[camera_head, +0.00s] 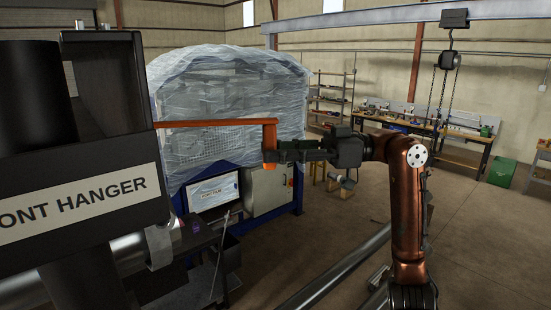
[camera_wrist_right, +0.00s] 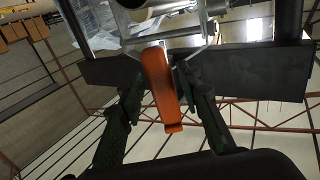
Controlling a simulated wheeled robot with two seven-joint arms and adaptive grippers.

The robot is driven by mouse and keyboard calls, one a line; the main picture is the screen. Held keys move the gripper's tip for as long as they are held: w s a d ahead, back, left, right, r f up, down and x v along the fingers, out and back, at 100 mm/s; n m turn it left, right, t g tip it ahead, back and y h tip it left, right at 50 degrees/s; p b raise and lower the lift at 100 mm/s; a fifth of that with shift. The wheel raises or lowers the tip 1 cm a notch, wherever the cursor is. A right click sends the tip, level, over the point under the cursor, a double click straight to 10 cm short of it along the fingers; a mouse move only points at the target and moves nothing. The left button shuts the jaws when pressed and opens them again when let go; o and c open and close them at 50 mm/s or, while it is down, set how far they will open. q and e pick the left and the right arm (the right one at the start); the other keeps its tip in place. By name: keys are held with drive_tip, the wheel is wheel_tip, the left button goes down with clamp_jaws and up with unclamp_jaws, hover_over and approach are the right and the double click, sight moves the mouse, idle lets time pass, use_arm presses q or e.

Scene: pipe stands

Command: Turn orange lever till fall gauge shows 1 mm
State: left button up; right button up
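The orange lever (camera_head: 215,123) reaches right from the dark hanger unit, roughly level, with a short grip bent down at its outer end. My right gripper (camera_head: 272,152) is at that grip, coming in from the right. In the right wrist view the orange lever (camera_wrist_right: 160,88) lies between the two dark fingers (camera_wrist_right: 158,76), whose tips sit close against both its sides; the gripper looks shut on it. The fall gauge cannot be made out in either view. My left gripper is not in view.
The hanger unit (camera_head: 90,200), labelled "ONT HANGER", fills the left foreground. A plastic-wrapped machine (camera_head: 225,80) on a blue frame stands behind the lever. A monitor (camera_head: 213,192) is below it. A chain hoist (camera_head: 450,60) hangs at upper right. Open floor (camera_head: 460,240) lies at right.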

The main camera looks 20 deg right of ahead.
drive_tip(key=shift+d, duration=0.1)
drive_tip(key=v, duration=0.7)
idle(0.5)
